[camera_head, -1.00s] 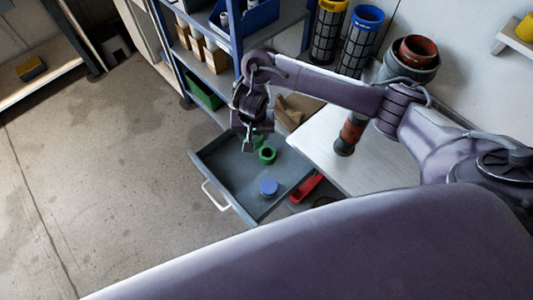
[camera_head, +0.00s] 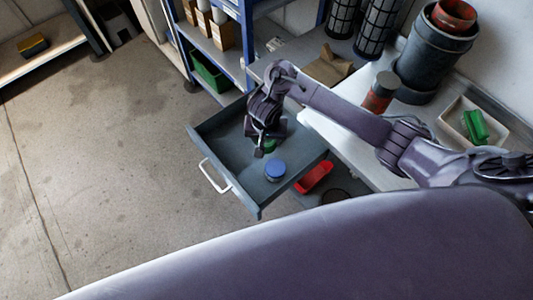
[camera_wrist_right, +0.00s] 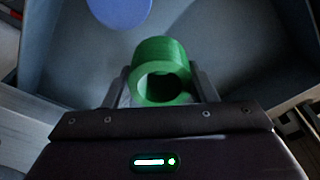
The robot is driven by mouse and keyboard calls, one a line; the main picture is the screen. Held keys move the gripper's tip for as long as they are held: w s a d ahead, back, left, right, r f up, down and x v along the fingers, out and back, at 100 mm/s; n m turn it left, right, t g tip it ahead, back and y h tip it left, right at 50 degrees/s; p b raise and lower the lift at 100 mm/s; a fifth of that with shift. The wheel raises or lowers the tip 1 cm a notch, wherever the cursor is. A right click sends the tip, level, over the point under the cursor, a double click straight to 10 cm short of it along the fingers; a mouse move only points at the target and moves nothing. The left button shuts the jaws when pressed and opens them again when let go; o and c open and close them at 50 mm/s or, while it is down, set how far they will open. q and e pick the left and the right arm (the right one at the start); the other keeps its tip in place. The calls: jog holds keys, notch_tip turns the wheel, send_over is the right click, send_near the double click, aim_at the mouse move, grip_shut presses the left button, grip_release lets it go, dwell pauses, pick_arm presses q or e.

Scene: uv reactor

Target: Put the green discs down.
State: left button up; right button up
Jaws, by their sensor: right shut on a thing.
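A green ring-shaped disc (camera_wrist_right: 162,68) with a round hole sits between the two fingers of my right gripper (camera_wrist_right: 160,92) in the right wrist view. The fingers are shut on it. In the head view my right gripper (camera_head: 264,146) points down inside the open grey drawer (camera_head: 222,138), and only a bit of green (camera_head: 270,146) shows beside it. I cannot tell whether a second green disc is under or behind the held one, or whether the held one touches the drawer floor. My left gripper is not in view.
A blue round disc (camera_head: 275,170) lies in the drawer close to my right gripper; it also shows in the wrist view (camera_wrist_right: 120,8). A red bin (camera_head: 314,177) is beside the drawer. A white tray (camera_head: 452,112) with a green object is on the bench. A blue-framed shelf (camera_head: 246,40) stands behind.

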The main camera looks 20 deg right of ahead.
notch_tip(320, 180, down, 6)
jog(key=b, duration=0.2)
jog(key=shift+r+b, duration=0.15)
jog(key=shift+b, duration=0.15)
jog(key=o, duration=1)
jog(key=shift+c, duration=0.2)
